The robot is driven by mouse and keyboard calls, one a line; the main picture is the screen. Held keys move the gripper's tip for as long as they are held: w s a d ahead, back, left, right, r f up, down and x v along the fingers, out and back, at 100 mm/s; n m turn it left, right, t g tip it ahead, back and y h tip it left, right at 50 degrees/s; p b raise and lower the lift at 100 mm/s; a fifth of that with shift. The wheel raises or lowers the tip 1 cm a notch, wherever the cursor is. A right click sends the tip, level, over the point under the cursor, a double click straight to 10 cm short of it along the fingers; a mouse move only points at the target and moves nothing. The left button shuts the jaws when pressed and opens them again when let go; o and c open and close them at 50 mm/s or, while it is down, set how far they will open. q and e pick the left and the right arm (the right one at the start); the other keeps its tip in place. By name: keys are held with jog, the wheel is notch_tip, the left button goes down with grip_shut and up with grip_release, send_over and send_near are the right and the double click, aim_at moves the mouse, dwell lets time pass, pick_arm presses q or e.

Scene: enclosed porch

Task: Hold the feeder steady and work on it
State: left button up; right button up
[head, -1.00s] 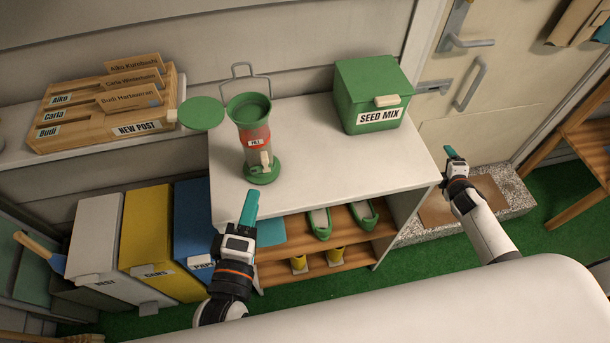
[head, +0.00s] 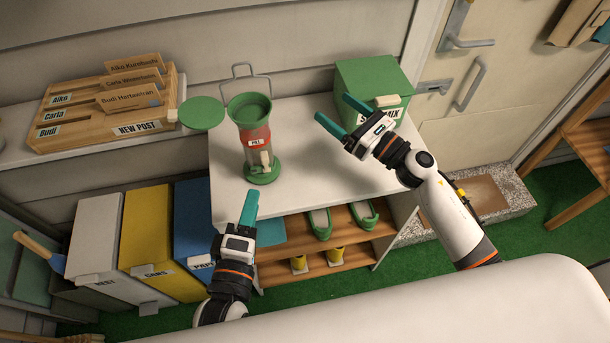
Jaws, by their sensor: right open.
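The feeder (head: 256,150) stands upright on the white cabinet top, with a green base, a clear tube with a red band labelled FILL, a green funnel-like top and a wire hanger. A round green lid (head: 202,113) is swung out to its left. My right gripper (head: 331,112) is open and empty above the cabinet, right of the feeder and apart from it, in front of the seed mix box. My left gripper (head: 250,208) is at the cabinet's front edge, below the feeder and not touching it; its fingers overlap in this view, so its opening cannot be told.
The green SEED MIX box (head: 372,79) is partly hidden behind my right gripper. A wooden letter rack (head: 105,115) is on a shelf at left. Grey, yellow and blue bins (head: 150,235) stand below. Shoes (head: 320,222) sit on the cabinet's shelves. The cabinet top (head: 310,165) has free room.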

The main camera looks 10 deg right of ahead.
aim_at(271, 159)
jog(key=s+a+f+n+g, duration=0.1)
jog(key=s+a+f, duration=0.1)
jog(key=a+f, duration=0.1)
jog(key=s+a+f+n+g, duration=0.1)
jog(key=s+a+f, duration=0.1)
jog(key=s+a, duration=0.1)
jog(key=s+a+f+n+g, duration=0.1)
jog(key=s+a+f, duration=0.2)
jog(key=shift+s+a+f+n+y, duration=0.1)
jog(key=shift+s+f+n+y, duration=0.1)
jog(key=shift+f+n+y, duration=0.15)
jog(key=shift+a+f, duration=0.15)
jog(key=shift+a, duration=0.15)
jog(key=x, duration=1.1)
jog(key=shift+w+a, duration=0.25)
jog(key=shift+c, duration=0.6)
jog(key=c, duration=1.1)
